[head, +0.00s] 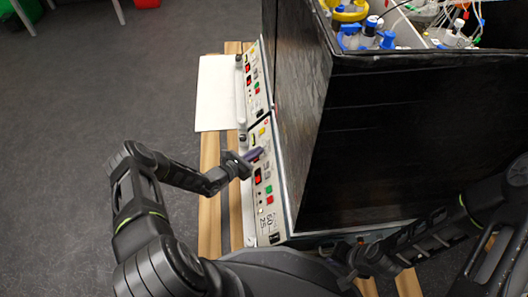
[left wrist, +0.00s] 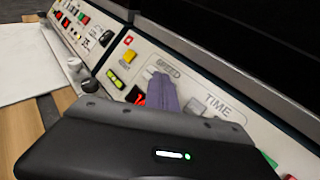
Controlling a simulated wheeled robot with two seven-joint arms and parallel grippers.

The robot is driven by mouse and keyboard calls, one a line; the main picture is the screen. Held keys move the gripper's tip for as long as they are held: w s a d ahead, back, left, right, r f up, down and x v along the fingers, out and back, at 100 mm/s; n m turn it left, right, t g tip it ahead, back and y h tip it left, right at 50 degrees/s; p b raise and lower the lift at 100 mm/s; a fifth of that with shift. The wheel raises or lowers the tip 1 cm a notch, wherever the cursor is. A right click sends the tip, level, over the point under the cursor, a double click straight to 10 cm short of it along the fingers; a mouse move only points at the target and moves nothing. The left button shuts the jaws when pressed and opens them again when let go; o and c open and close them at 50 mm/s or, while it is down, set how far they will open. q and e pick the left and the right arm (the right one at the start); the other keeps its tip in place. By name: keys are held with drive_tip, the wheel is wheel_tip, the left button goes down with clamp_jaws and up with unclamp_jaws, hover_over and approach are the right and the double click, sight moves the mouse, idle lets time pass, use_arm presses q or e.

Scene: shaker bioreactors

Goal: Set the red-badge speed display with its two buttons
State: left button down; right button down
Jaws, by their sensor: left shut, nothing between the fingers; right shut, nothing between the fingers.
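The near control panel (head: 266,205) faces left under the black box and carries small displays and buttons. In the left wrist view, a lit red display (left wrist: 135,95) sits below the SPEED label, partly hidden by my gripper. A small red mark (left wrist: 128,40) shows near the panel's upper left end. My left gripper (head: 257,154) is shut and empty, its purple-grey fingertips (left wrist: 162,88) at the panel just right of the display. Contact with a button cannot be told; the speed buttons are hidden and the digits unreadable. My right gripper (head: 347,262) is shut and empty near the panel's front end.
A second similar panel (head: 254,82) stands farther back. The tall black box (head: 375,140) with bottles and tubing blocks the right side. A white board (head: 215,93) lies on the wooden slats (head: 209,160). The grey floor (head: 95,105) at left is clear.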

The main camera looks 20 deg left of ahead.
use_arm(q)
drive_tip(key=shift+s+a+r, duration=0.15)
drive_tip(key=shift+a+r, duration=0.2)
drive_tip(key=shift+r, duration=0.1)
drive_tip(key=a+r+p, duration=0.1)
drive_tip(key=s+a+r+p, duration=0.1)
drive_tip(key=a+r+p, duration=0.1)
drive_tip(key=shift+s+a, duration=0.15)
drive_tip(key=shift+s, duration=0.2)
idle(0.9)
